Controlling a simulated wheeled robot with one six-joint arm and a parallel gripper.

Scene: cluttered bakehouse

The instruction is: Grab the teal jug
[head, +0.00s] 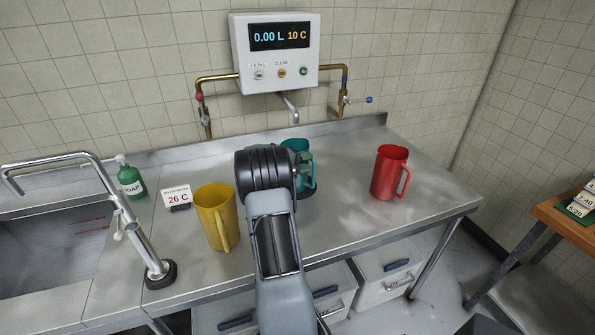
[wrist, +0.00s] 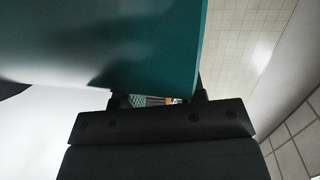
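The teal jug (head: 306,163) stands on the steel counter under the tap spout, partly hidden behind my arm in the head view. In the wrist view the jug (wrist: 150,45) fills the upper left, very close to the camera. My gripper (wrist: 160,99) is right at the jug, its palm at the bottom of the wrist view. The two finger bases stand apart with a gap between them. The jug covers the fingertips, so contact with the jug is not visible. The head view hides the gripper behind the arm.
A yellow jug (head: 215,215) stands left of my arm and a red jug (head: 389,172) to the right. A soap bottle (head: 130,178), a 26 C sign (head: 177,198) and a sink tap (head: 135,230) are at left. A dispenser box (head: 275,50) hangs above. The counter's front right is clear.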

